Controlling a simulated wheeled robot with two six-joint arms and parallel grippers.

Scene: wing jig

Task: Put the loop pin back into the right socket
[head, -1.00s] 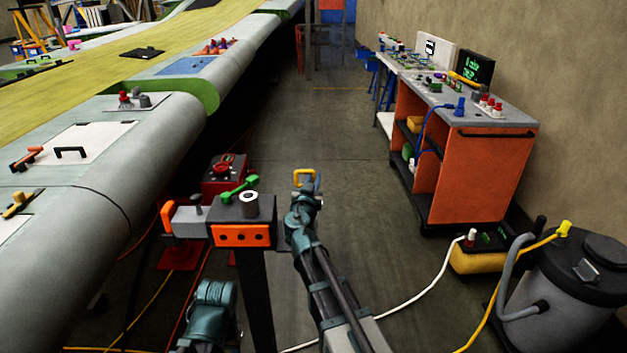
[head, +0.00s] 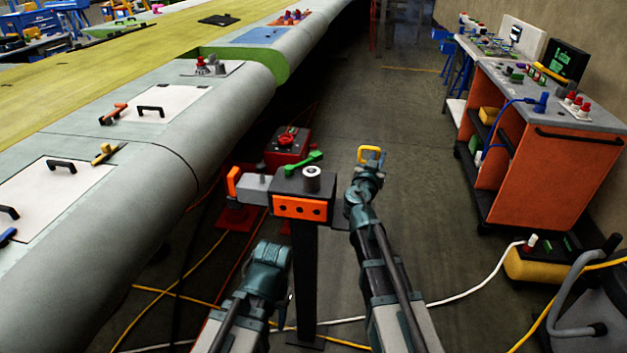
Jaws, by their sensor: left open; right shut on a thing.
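The loop pin (head: 377,151) shows as a yellow loop at the tip of my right gripper (head: 370,166). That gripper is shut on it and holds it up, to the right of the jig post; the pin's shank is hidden. The post's dark head (head: 290,181) carries a grey upright cylinder with a pale ring and dark hole (head: 312,173), a green lever (head: 304,163) and an orange block with dark holes (head: 300,207). I cannot tell which opening is the right socket. My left gripper (head: 268,252) is low, left of the post, its fingers hard to make out.
A grey clamp with an orange end (head: 233,181) juts left from the post head. A red box (head: 288,147) stands behind it. The wing (head: 130,150) fills the left. An orange cart (head: 545,150) stands right. Cables cross the floor; the floor between post and cart is clear.

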